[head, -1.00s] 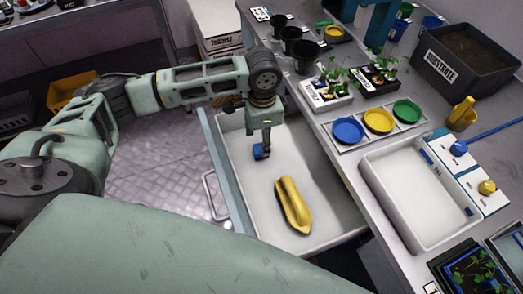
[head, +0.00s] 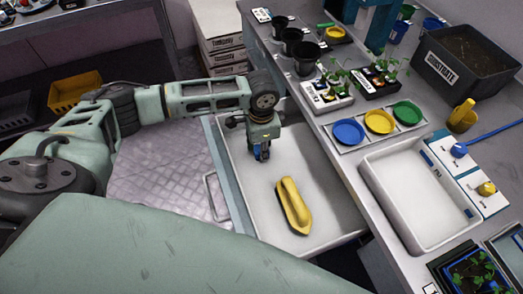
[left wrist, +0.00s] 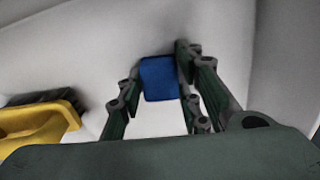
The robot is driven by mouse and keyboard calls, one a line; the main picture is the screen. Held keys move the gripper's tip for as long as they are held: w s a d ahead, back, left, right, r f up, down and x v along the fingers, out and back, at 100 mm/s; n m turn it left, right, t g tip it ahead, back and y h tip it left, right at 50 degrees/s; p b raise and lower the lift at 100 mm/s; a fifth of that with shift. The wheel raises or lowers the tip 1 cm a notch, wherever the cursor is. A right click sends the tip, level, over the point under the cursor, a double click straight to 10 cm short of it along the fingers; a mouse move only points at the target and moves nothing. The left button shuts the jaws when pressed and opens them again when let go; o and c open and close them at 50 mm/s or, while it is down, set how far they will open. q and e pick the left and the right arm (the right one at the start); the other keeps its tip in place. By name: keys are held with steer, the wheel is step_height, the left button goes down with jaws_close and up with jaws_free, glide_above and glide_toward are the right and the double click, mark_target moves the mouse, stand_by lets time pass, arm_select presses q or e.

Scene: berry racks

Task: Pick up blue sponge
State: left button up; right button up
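The blue sponge (left wrist: 160,82) lies in the open white drawer, near its left wall. In the left wrist view it sits between the fingertips of my left gripper (left wrist: 157,68). A narrow gap shows on the sponge's left side, and the right finger is close to or touching its right edge. In the head view my left gripper (head: 262,154) points down into the drawer, and its fingers cover most of the sponge. The gripper looks open around the sponge. My right gripper is not in view.
A yellow brush (head: 293,206) lies in the drawer (head: 318,178), right of the sponge; it shows at left in the left wrist view (left wrist: 45,125). The worktop on the right carries coloured dishes (head: 379,121), seedling pots and an empty white tray (head: 372,187).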

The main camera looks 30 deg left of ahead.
arm_select(q)
steer(key=shift+c, duration=1)
steer(key=shift+r, duration=0.1)
steer(key=shift+r, duration=0.6)
step_height(320, 180, up, 3)
steer(key=shift+f, duration=0.2)
steer(key=s+d+r, duration=0.7)
steer(key=s, duration=0.2)
steer(key=shift+d, duration=0.3)
steer(key=shift+o, duration=0.5)
steer(key=shift+w, duration=0.1)
